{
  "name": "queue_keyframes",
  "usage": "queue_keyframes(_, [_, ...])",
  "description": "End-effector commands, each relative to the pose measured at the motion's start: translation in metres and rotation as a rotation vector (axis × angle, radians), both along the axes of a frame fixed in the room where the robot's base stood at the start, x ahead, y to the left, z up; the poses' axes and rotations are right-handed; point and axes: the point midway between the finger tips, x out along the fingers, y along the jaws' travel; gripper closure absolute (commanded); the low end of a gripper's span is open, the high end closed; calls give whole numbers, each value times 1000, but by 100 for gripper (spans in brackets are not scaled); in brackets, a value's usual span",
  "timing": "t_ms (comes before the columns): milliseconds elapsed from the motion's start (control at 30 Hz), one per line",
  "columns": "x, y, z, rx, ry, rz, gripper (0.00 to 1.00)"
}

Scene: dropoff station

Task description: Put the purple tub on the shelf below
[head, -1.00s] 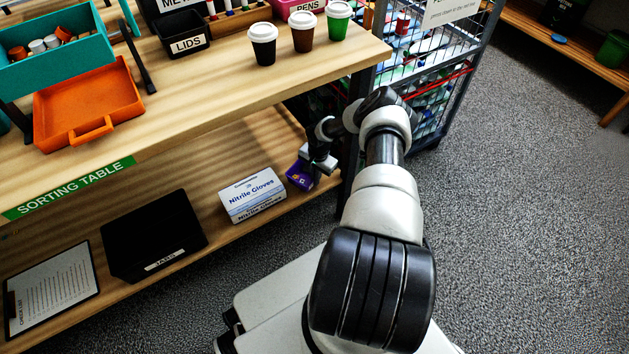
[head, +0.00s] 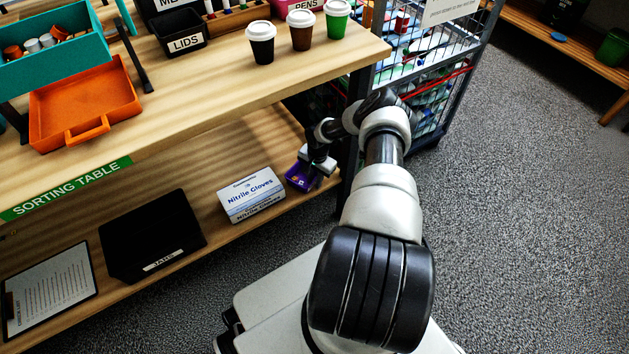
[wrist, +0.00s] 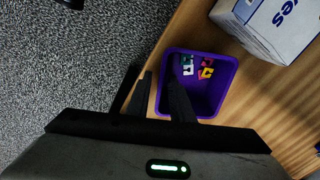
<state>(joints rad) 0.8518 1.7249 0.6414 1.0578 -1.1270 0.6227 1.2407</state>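The purple tub (head: 299,178) is on the lower shelf (head: 195,168), near its front right end, just right of the glove box. In the wrist view the tub (wrist: 226,87) looks upright, with small coloured pieces (wrist: 205,68) inside. My gripper (wrist: 162,85) is open around the tub's left wall as seen there, one finger outside and one inside, with gaps between them. In the head view my gripper (head: 320,166) is at the tub's right side and hides part of it.
The glove box (head: 251,194) stands close to the tub. A black bin (head: 152,232) and a clipboard (head: 50,290) lie farther left on the shelf. The tabletop (head: 215,92) overhangs above. A wire cage (head: 425,85) stands to the right.

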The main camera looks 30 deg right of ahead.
Motion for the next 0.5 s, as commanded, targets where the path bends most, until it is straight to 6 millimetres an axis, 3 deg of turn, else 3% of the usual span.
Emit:
queue_keyframes(33, [1, -1, 14, -3, -1, 2, 79])
queue_keyframes(200, [-1, -2, 44, -4, -2, 3, 79])
queue_keyframes(500, [-5, -2, 70, -1, 0, 0, 79])
